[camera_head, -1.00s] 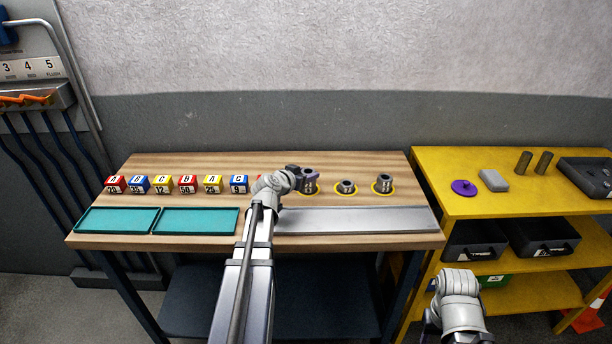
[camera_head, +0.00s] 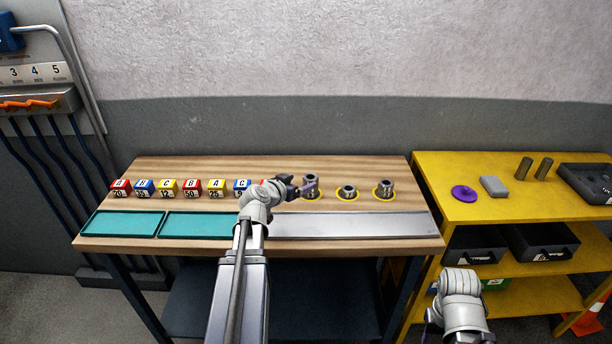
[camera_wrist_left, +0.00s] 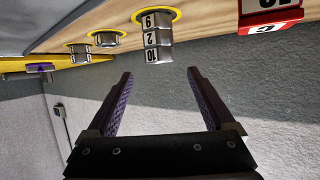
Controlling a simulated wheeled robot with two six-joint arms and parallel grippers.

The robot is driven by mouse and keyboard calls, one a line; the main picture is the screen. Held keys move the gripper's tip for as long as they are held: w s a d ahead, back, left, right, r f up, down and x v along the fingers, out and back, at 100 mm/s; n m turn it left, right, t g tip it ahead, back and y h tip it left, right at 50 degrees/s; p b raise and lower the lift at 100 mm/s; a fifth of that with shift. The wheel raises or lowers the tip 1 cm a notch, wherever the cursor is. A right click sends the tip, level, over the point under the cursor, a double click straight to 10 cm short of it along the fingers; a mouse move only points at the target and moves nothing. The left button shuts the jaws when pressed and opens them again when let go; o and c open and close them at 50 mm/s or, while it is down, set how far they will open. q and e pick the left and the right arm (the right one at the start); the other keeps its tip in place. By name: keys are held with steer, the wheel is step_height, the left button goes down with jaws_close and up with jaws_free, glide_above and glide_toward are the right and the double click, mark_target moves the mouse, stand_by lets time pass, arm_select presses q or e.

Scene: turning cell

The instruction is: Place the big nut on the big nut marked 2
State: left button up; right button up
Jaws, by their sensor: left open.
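A stack of grey metal nuts (camera_head: 311,178) stands on the left yellow ring of the wooden bench. The nut marked 10 (camera_wrist_left: 152,55) sits on top of the nut marked 2 (camera_wrist_left: 153,40). My left gripper (camera_head: 306,188) is beside the stack in the head view. In the left wrist view its purple fingers (camera_wrist_left: 160,78) are wide apart with nothing between them. My right gripper is out of sight; only part of that arm shows.
A low nut (camera_head: 347,190) and a taller stack (camera_head: 385,185) stand on yellow rings to the right. Coloured blocks (camera_head: 168,188) line the bench at left, behind teal trays (camera_head: 120,224). A long grey tray (camera_head: 350,225) lies in front. A yellow shelf (camera_head: 445,205) stands to the right.

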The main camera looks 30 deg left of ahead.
arm_select(q)
steer(key=p+v, duration=0.1)
steer(key=v, duration=0.4)
steer(key=shift+s+r+p, duration=0.15)
steer(key=shift+s+p, duration=0.15)
